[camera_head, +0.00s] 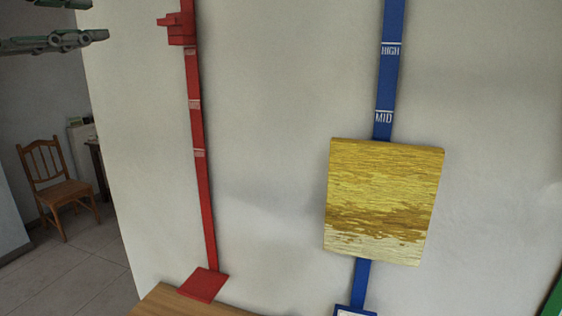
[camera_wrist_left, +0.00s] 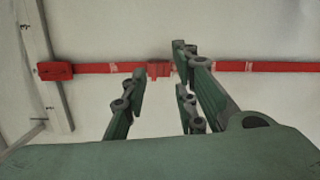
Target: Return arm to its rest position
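My left gripper (camera_head: 100,36) shows at the top left of the head view, left of the red rail (camera_head: 194,130) and apart from it. In the left wrist view the fingers of this gripper (camera_wrist_left: 160,82) stand apart with nothing between them. The red rail (camera_wrist_left: 232,67) runs across that view beyond the fingertips. My right gripper is not in view.
A red stepped block (camera_head: 180,27) sits high on the red rail, with a red plate (camera_head: 203,285) at its foot. A yellow wood-grain panel (camera_head: 384,195) covers part of a blue rail (camera_head: 392,80). A wooden chair (camera_head: 62,185) stands far left.

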